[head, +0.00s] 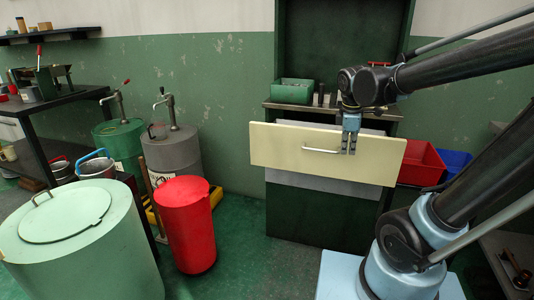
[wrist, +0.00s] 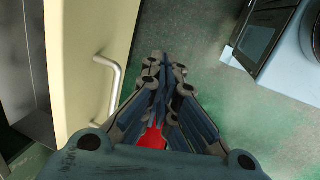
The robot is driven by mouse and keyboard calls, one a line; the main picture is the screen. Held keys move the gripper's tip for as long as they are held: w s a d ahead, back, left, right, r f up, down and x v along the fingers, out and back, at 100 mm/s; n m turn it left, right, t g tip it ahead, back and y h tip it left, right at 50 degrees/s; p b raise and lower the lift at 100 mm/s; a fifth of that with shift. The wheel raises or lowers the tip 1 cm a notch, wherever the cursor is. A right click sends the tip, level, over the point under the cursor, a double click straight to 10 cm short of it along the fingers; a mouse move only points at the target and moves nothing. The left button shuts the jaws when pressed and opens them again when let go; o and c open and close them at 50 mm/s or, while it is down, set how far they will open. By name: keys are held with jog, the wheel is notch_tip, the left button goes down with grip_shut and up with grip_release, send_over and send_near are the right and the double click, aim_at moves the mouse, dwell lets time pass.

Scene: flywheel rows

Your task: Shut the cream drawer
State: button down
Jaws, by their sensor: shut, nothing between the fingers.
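The cream drawer (head: 280,145) stands open, its front panel out ahead of the dark green cabinet (head: 320,212). A silver bar handle (head: 321,151) is on its face. My gripper (head: 349,152) points down in front of the panel, just right of the handle. In the wrist view, my gripper (wrist: 165,66) has its fingers together and empty, beside the handle (wrist: 113,80) and apart from it. The cream front (wrist: 85,50) fills the left there, with dark drawer space behind it. My gripper hides a small part of the panel in the head view.
A green bin (head: 292,91) stands on the cabinet top. Red (head: 422,165) and blue (head: 455,162) bins sit to its right. A red canister (head: 187,225) and a pale green drum (head: 80,240) stand at the left. Green floor is clear between canister and cabinet.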

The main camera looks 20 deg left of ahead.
aim_at(266, 151)
jog(key=a+n+t, duration=0.2)
jog(key=a+n, duration=1.5)
jog(key=a, duration=1.5)
jog(key=shift+w+d+f, duration=0.1)
jog(key=shift+w+f, duration=1.3)
jog(key=shift+f, duration=0.25)
jog(key=shift+w+f, duration=1.4)
jog(key=shift+f, duration=0.3)
jog(key=shift+w+d+f, duration=0.1)
jog(key=shift+w+f, duration=1.3)
jog(key=shift+f, duration=0.25)
jog(key=w, duration=1.6)
jog(key=shift+w+d, duration=0.2)
jog(key=shift+w, duration=0.2)
